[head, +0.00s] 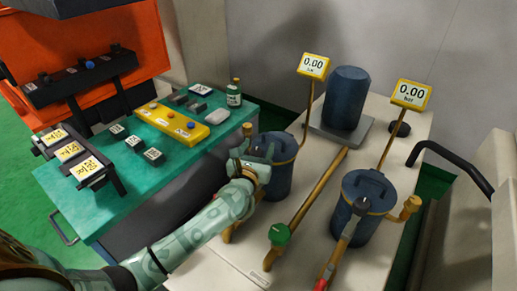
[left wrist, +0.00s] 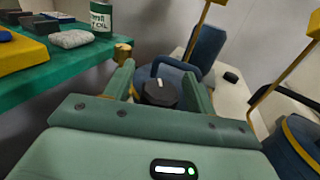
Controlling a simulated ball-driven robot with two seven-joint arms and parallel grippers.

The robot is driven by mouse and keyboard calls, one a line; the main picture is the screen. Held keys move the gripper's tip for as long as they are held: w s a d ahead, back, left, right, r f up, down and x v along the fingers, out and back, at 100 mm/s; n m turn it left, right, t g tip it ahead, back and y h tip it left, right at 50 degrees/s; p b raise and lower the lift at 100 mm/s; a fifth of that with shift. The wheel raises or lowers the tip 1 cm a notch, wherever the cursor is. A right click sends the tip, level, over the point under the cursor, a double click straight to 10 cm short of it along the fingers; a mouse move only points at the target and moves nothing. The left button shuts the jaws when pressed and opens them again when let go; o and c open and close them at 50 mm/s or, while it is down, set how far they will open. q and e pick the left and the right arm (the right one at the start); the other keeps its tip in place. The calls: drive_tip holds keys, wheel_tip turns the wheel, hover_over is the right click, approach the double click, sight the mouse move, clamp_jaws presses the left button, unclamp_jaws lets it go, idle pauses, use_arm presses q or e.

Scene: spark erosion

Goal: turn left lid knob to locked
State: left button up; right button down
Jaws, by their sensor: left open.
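The left canister (head: 279,182) is a dark blue pot with a brass band on the pale bench. Its lid knob, dark with a small white mark on top, shows in the left wrist view (left wrist: 160,93); in the head view my gripper largely hides it. My left gripper (head: 257,158) is open at the lid. In the left wrist view its two green fingers (left wrist: 159,74) stand on either side of the knob, with a dark curved handle behind. I cannot tell whether they touch the knob. My right gripper is not in view.
A right canister (head: 366,208) stands on the same bench, with brass pipes, a green valve knob (head: 279,234) and yellow display signs (head: 314,66) on posts. A dark blue cylinder (head: 346,97) stands behind. A green-topped table (head: 110,205) with a bottle (head: 234,93) is left.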

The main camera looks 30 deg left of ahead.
use_arm(q)
drive_tip(key=shift+w, duration=0.2)
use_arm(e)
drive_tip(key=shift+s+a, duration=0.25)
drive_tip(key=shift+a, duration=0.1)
use_arm(q)
drive_tip(key=c, duration=1)
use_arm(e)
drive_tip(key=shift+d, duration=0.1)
